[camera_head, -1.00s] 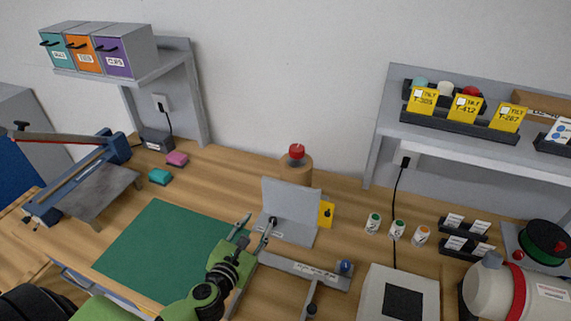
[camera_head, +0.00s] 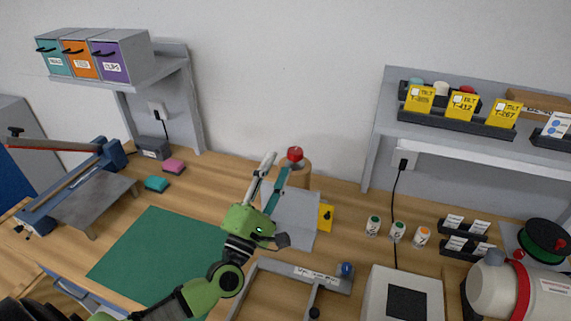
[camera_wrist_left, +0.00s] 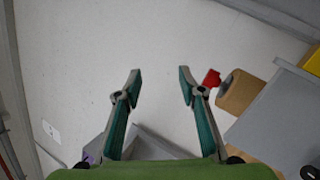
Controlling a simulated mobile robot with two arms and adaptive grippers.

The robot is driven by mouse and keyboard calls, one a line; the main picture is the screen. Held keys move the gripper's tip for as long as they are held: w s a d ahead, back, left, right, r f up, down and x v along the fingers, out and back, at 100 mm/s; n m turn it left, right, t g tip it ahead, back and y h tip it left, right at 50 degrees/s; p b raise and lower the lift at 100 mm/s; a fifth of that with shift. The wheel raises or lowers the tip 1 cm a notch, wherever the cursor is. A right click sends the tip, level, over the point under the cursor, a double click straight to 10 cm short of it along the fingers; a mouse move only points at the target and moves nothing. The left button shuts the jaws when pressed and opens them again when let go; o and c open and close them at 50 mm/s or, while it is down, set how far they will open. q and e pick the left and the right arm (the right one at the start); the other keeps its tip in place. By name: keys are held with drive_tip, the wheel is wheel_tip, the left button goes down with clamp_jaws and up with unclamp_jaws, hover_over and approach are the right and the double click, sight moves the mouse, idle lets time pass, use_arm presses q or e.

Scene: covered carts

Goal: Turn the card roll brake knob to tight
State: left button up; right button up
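In the left wrist view, the red knob (camera_wrist_left: 211,78) and the roll (camera_wrist_left: 240,93) appear just right of the right finger. The knob's setting is not readable. My right gripper is not in view.
A green mat (camera_head: 150,255) lies at left. Several small jars (camera_head: 397,231) and a wall shelf (camera_head: 470,139) are at right. The wall is close behind the roll.

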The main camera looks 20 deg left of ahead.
use_arm(q)
drive_tip(key=d+r+m+h, duration=0.1)
drive_tip(key=d+r+m+t+h, duration=0.1)
drive_tip(key=r+m, duration=0.1)
drive_tip(key=s+d+r+m+h, duration=0.1)
drive_tip(key=shift+r+m+t, duration=0.3)
drive_tip(key=shift+t, duration=0.1)
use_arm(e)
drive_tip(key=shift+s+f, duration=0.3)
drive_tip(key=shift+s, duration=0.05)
